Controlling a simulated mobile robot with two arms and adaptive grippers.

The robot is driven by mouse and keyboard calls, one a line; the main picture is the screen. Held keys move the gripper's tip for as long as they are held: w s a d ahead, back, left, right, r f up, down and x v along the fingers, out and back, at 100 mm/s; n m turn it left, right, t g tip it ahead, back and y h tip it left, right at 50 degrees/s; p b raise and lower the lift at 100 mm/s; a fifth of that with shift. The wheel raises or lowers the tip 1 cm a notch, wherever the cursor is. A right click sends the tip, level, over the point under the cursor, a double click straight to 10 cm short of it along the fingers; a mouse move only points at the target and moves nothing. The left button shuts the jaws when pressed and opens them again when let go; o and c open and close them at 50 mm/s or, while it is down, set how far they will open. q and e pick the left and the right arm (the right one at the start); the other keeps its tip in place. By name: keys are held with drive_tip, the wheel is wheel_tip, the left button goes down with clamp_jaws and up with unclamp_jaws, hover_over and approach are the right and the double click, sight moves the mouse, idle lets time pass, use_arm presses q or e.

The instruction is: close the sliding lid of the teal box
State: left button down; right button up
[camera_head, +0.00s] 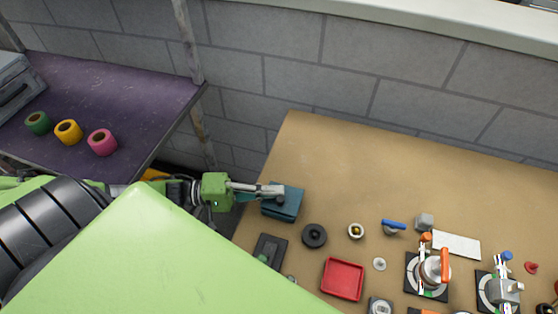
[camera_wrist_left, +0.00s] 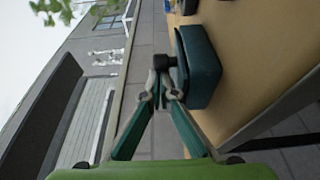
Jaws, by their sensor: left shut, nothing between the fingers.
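The teal box (camera_head: 284,205) stands near the left edge of the tan table (camera_head: 330,150) in the head view. My left gripper (camera_head: 274,191) is at the box's upper left side, shut with nothing between its fingers. In the left wrist view the teal box (camera_wrist_left: 200,62) is just beyond the fingertips, to the right. The left gripper (camera_wrist_left: 165,78) is shut there, its tips close to a dark knob (camera_wrist_left: 165,62) at the box's side. I cannot tell whether they touch, or how far the lid is slid. My right gripper is not in view.
A black round piece (camera_head: 314,236), a red tray (camera_head: 343,279) and a dark flat block (camera_head: 270,250) lie near the box. Clamps and small parts crowd the table's right. The table's back is clear. A purple shelf (camera_head: 110,85) with tape rolls stands at left.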

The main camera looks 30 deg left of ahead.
use_arm(q)
drive_tip(key=shift+s+d, duration=0.25)
drive_tip(key=shift+s, duration=0.5)
drive_tip(key=shift+f, duration=0.15)
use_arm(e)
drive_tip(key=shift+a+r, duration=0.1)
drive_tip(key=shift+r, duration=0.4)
use_arm(q)
drive_tip(key=shift+s, duration=0.1)
drive_tip(key=shift+s+a, duration=0.1)
drive_tip(key=v, duration=0.6)
drive_tip(key=shift+a, duration=0.7)
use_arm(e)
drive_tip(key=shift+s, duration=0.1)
